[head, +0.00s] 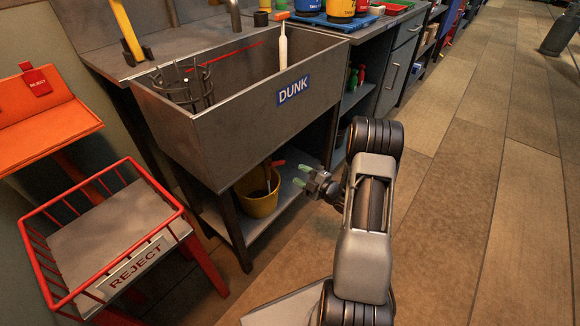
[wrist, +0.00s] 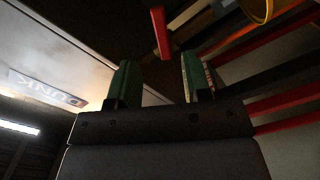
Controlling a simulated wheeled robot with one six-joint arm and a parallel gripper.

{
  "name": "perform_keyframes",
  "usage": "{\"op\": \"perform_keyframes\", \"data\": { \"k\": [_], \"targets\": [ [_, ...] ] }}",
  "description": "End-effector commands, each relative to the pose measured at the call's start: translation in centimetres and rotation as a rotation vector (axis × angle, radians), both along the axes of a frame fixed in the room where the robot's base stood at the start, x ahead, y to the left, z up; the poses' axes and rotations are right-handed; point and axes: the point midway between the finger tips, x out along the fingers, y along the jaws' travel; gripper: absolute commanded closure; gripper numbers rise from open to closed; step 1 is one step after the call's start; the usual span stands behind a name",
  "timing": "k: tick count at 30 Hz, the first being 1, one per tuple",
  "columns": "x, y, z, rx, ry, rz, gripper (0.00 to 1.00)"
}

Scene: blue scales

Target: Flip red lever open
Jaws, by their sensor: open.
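The red lever (head: 277,163) shows under the front of the grey DUNK sink (head: 240,128), just above a yellow bucket (head: 259,204). In the wrist view the red lever (wrist: 160,32) is a short bar a little beyond the gap between my fingertips. My gripper (head: 301,175) is to the right of the lever in the head view, with its green fingers pointing towards it. The fingers are apart and nothing is between them; my gripper also shows in the wrist view (wrist: 158,70). I see no contact with the lever.
A lower shelf (head: 292,172) runs under the sink, beside dark legs. A red wire REJECT rack (head: 60,215) stands at the left, with an orange REJECT tray (head: 45,128) behind it.

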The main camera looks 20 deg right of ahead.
Motion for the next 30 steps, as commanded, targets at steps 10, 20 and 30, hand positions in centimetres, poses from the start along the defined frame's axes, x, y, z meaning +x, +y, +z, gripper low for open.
{"op": "perform_keyframes", "data": {
  "k": [10,20,30],
  "targets": [
    [-3.2,-1.7,0.0,0.001,0.000,-0.001,0.55],
    [-3.4,-1.8,0.0,0.001,0.000,-0.001,0.55],
    [-0.5,-1.7,2.1,-0.078,0.165,-0.106,0.86]
  ]
}}
